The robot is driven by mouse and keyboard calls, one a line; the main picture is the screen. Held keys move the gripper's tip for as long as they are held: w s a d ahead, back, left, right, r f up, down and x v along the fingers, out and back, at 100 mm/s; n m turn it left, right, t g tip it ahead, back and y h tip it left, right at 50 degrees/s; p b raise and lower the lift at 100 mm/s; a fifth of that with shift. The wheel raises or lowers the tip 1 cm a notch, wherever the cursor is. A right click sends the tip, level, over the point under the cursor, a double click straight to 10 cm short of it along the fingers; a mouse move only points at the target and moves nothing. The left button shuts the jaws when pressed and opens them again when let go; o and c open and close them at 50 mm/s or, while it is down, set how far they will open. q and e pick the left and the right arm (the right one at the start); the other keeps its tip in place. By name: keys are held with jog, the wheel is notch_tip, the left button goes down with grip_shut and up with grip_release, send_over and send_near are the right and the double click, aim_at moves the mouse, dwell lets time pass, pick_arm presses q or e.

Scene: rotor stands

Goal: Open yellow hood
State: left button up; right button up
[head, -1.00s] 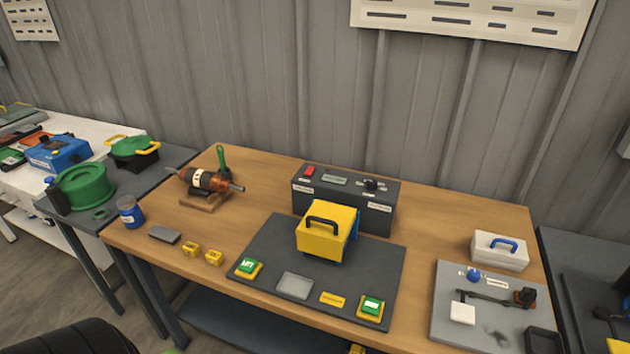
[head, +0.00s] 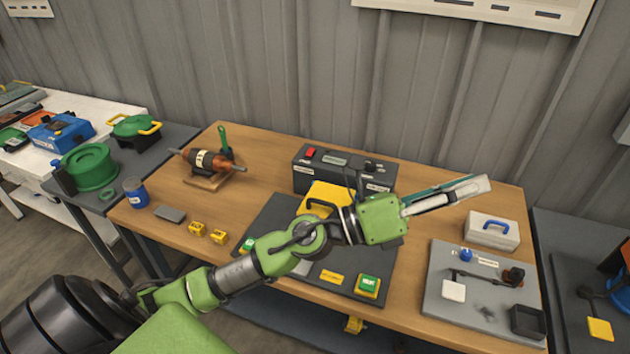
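The yellow hood (head: 327,195) sits on the dark grey mat (head: 270,215) in the middle of the wooden table, in front of a dark control box. My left arm crosses in front and hides most of the hood, including much of its black handle. My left gripper (head: 464,192) is to the right of the hood, apart from it, and points right over the table. Its fingers are seen nearly edge-on, so their opening is unclear. No object shows in it. My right gripper is not in view.
The dark control box (head: 315,178) stands behind the hood. A green button (head: 368,286) is at the mat's front right. A white case (head: 491,231) and a grey tray (head: 436,300) are on the right. A copper rotor (head: 212,163) on its stand is at left.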

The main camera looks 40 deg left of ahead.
pick_arm(q)
notch_tip(320, 180, down, 4)
jog(key=d+m+g, duration=0.2)
jog(key=m+g, duration=0.3)
jog(key=m, duration=0.1)
jog(key=m+g+y, duration=0.5)
jog(key=m+y, duration=0.3)
jog(key=y, duration=0.9)
send_near(322, 202)
jog(key=b+x, duration=0.5)
jog(key=x, duration=0.2)
jog(key=shift+s+b, duration=0.1)
jog(key=shift+b, duration=0.2)
jog(key=shift+b+x, duration=0.5)
jog(key=shift+x, duration=0.3)
jog(key=shift+r, duration=0.1)
jog(key=shift+c, duration=0.4)
